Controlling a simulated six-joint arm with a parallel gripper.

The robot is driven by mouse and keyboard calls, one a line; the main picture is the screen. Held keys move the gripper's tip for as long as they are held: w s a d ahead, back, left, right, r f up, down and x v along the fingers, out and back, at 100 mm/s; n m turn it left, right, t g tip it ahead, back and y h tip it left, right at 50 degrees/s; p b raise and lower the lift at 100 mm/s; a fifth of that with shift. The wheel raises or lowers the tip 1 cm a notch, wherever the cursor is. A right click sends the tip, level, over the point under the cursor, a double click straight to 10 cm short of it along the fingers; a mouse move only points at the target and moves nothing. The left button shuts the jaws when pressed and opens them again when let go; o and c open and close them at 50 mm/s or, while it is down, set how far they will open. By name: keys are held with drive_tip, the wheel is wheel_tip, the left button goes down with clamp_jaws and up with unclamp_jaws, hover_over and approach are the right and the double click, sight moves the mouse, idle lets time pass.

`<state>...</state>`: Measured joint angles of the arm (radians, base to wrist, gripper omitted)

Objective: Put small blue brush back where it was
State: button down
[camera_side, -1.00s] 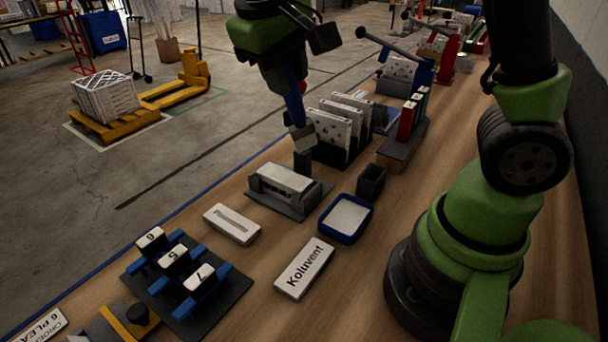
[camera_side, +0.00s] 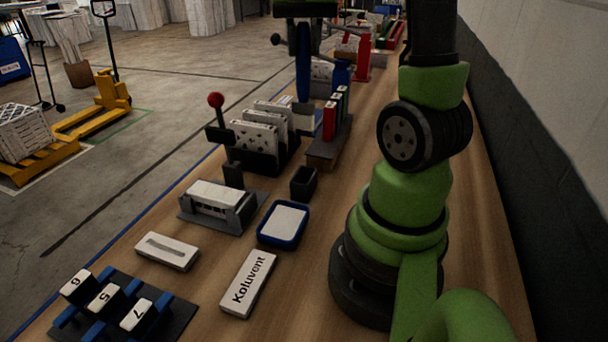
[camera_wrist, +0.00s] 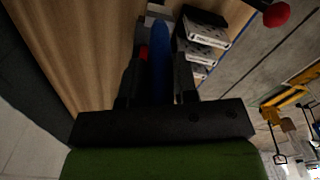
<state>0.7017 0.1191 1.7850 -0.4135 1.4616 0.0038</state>
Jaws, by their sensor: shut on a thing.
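The small blue brush (camera_side: 303,70) hangs upright from my gripper (camera_side: 304,42), handle up, near the top of the side view. Its pale head appears to be at the lower end, in front of or over the filter racks; its exact height is unclear. In the wrist view the blue handle (camera_wrist: 160,62) runs between the two dark fingers of my gripper (camera_wrist: 160,88), which are shut on it. A small empty-looking dark square cup (camera_side: 304,182) stands on the bench between the racks and the blue-rimmed tray. I cannot tell whether it is the brush's place.
A black rack (camera_side: 262,155) holds white filters, beside red and green boxes (camera_side: 330,120). A red-knobbed lever (camera_side: 215,100) stands left of it. A grey fixture (camera_side: 235,208), blue-rimmed tray (camera_side: 262,236), Koluvent box (camera_side: 248,284) and numbered blocks (camera_side: 108,298) occupy the front bench.

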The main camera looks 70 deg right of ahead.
sight(304, 101)
wheel_tip(304, 101, down, 10)
drive_tip(key=shift+r, duration=0.15)
idle(0.3)
drive_tip(key=shift+f, duration=0.6)
drive_tip(key=c, duration=0.9)
unclamp_jaws()
drive_tip(key=shift+r, duration=0.15)
